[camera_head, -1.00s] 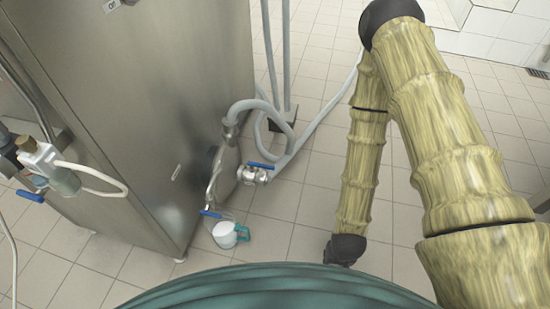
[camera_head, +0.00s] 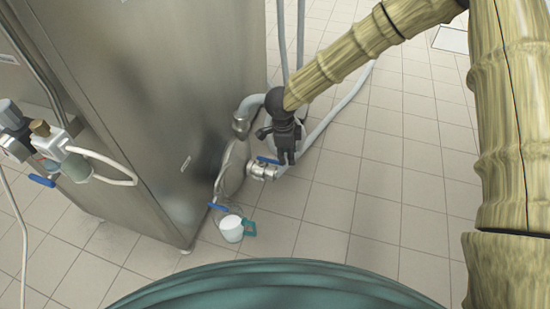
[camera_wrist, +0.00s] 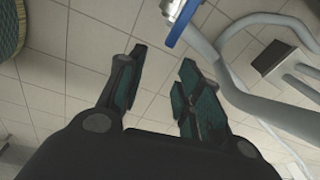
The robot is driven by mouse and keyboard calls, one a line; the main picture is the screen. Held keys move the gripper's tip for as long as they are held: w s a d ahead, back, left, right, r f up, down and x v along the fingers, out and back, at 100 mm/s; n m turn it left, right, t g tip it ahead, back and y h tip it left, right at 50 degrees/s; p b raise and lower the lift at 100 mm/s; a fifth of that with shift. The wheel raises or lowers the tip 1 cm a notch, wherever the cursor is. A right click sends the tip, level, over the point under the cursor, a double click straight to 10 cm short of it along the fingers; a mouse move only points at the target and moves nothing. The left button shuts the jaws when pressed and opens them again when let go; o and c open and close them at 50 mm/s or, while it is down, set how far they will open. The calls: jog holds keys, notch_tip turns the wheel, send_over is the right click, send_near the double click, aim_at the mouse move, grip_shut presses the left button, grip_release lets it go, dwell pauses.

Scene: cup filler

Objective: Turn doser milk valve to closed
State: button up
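A steel valve (camera_head: 260,171) with a blue lever (camera_head: 267,160) sits low on the side of the steel machine, where a grey hose joins it. The lever lies roughly along the valve body. In the wrist view, the blue lever (camera_wrist: 182,24) and some of the valve's metal (camera_wrist: 170,7) show at the top, ahead of the fingers. My gripper (camera_head: 285,160) points down just right of the lever, its fingers partly over the hose. My gripper (camera_wrist: 162,62) is open and empty; contact with the lever cannot be told.
A jug (camera_head: 231,229) with white contents stands on the floor under a smaller blue-handled tap (camera_head: 217,207). Another blue-handled valve (camera_head: 42,181) is at far left. Grey hoses (camera_head: 325,126) run behind my gripper. Floor to the right is clear.

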aim_at(275, 161)
jog(key=w+a+r+m+y, duration=0.1)
jog(key=w+a+r+m, duration=0.1)
jog(key=a+r, duration=0.25)
jog(key=shift+g, duration=0.3)
jog(key=f+b, duration=0.1)
jog(key=f, duration=0.2)
jog(key=f+b, duration=0.2)
jog(key=f, duration=0.1)
jog(key=f+b, duration=0.2)
jog(key=f, duration=0.2)
jog(key=shift+w+d+f, duration=0.1)
jog(key=shift+w+d, duration=0.1)
jog(key=shift+d, duration=0.1)
grip_shut()
